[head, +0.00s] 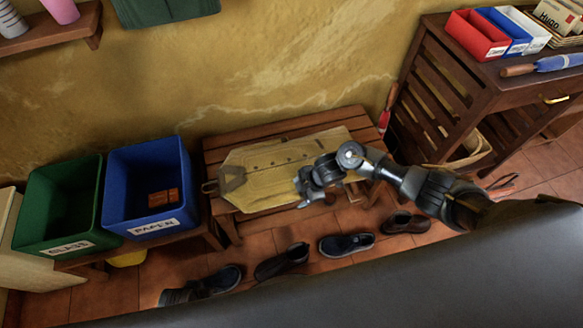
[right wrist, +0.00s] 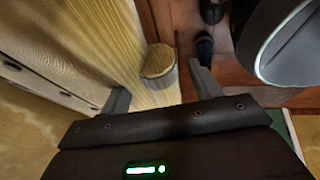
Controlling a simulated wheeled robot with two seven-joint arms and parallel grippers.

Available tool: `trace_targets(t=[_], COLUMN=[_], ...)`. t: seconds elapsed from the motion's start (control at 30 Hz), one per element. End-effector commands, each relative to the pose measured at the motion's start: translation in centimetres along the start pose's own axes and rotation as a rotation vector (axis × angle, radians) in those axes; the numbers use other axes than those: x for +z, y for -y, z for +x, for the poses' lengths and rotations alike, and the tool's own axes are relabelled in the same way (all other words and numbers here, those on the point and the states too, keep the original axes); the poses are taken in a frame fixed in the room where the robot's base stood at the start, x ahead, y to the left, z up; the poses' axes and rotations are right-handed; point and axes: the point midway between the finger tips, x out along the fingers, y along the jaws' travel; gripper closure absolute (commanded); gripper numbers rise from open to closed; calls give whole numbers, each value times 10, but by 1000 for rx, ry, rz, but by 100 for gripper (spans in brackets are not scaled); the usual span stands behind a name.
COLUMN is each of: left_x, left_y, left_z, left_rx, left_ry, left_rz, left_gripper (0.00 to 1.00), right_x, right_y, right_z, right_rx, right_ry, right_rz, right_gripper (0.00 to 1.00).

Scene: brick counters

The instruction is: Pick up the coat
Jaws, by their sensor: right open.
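The coat (head: 262,172) is yellow-tan and lies flat on a wooden bench (head: 215,153), with its dark buttons facing up. My right gripper (head: 305,187) is over the coat's lower right part, with my arm reaching in from the right. In the right wrist view the gripper (right wrist: 158,78) is open. I cannot tell whether the fingers touch the cloth. My left gripper is not in view.
A green bin (head: 55,215) and a blue bin (head: 150,190) stand left of the bench. Several dark shoes (head: 346,244) are on the tiled floor in front. A slatted wooden cabinet (head: 440,95) with coloured trays (head: 478,33) stands at the right.

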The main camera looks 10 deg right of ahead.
Motion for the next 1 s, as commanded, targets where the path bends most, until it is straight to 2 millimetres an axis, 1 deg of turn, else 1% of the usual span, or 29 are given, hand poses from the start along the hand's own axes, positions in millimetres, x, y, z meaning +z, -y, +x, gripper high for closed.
trace_targets(t=[0.2, 0.6, 0.7, 1.0], left_x=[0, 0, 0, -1], left_y=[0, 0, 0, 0], left_z=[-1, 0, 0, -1], left_rx=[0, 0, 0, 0], left_ry=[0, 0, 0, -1], left_rz=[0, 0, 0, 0], left_gripper=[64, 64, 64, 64], right_x=[0, 0, 0, -1], right_y=[0, 0, 0, -2], right_z=[0, 0, 0, -2], right_rx=[1, 0, 0, 3], right_ry=[0, 0, 0, -2], right_rz=[0, 1, 1, 0], right_gripper=[37, 90, 100, 100])
